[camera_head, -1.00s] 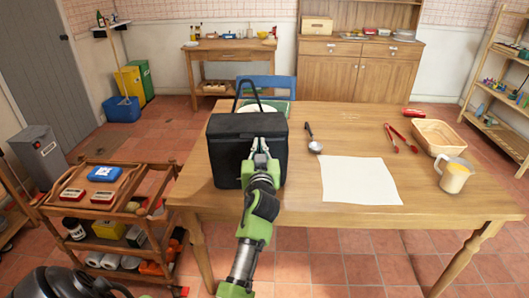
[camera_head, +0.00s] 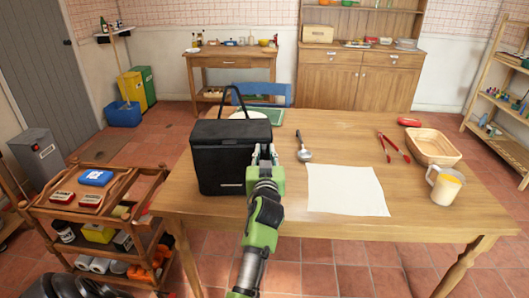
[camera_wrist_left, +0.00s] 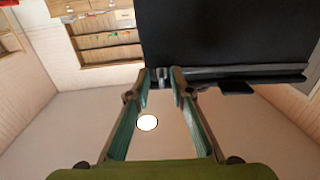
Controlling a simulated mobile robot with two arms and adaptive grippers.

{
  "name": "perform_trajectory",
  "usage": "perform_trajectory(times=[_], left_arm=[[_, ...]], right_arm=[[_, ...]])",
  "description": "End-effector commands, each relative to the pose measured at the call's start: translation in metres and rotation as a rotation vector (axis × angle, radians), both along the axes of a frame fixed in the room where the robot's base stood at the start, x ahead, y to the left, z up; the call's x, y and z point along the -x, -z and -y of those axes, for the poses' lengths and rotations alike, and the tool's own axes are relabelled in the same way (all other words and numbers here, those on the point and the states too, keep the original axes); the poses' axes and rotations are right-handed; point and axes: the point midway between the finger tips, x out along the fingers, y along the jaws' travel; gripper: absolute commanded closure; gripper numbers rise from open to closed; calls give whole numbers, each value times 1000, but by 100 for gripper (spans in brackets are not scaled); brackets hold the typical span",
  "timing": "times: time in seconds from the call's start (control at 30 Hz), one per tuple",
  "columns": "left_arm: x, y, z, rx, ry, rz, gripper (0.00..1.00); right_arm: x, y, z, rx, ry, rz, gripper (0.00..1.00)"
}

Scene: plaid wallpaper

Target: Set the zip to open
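A black box-shaped bag (camera_head: 220,165) with a raised carry handle stands upright on the wooden table, left of its middle. Its lid looks closed. My left gripper (camera_head: 265,151) is at the bag's upper right edge. In the left wrist view its two green fingers (camera_wrist_left: 161,78) converge near the dark bag (camera_wrist_left: 225,35) but stay apart. A small grey piece, seemingly the zip pull (camera_wrist_left: 162,75), shows between the fingertips at the bag's edge. I cannot tell whether the fingers touch it. My right gripper is not in view.
On the table (camera_head: 300,228) are a ladle (camera_head: 304,154), a white sheet (camera_head: 345,190), red tongs (camera_head: 393,146), a basket (camera_head: 434,148) and a jug (camera_head: 445,185). A green-rimmed plate sits behind the bag. A wooden cart (camera_head: 90,215) stands at the left.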

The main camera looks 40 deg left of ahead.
Motion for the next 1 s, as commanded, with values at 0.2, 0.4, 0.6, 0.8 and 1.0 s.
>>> perform_trajectory(times=[0.2, 0.4, 0.6, 0.8, 1.0], left_arm=[[0, 0, -1, 0, -1, 0, 78], [0, -9, -1, -2, -3, 3, 78], [0, -45, -1, -2, -2, 7, 78], [0, -81, 0, -1, -1, 4, 78], [0, -99, 0, -1, -1, 1, 78]], right_arm=[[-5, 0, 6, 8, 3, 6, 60], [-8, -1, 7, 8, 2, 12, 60], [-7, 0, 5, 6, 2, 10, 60], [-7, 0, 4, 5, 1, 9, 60], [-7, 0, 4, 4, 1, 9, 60]])
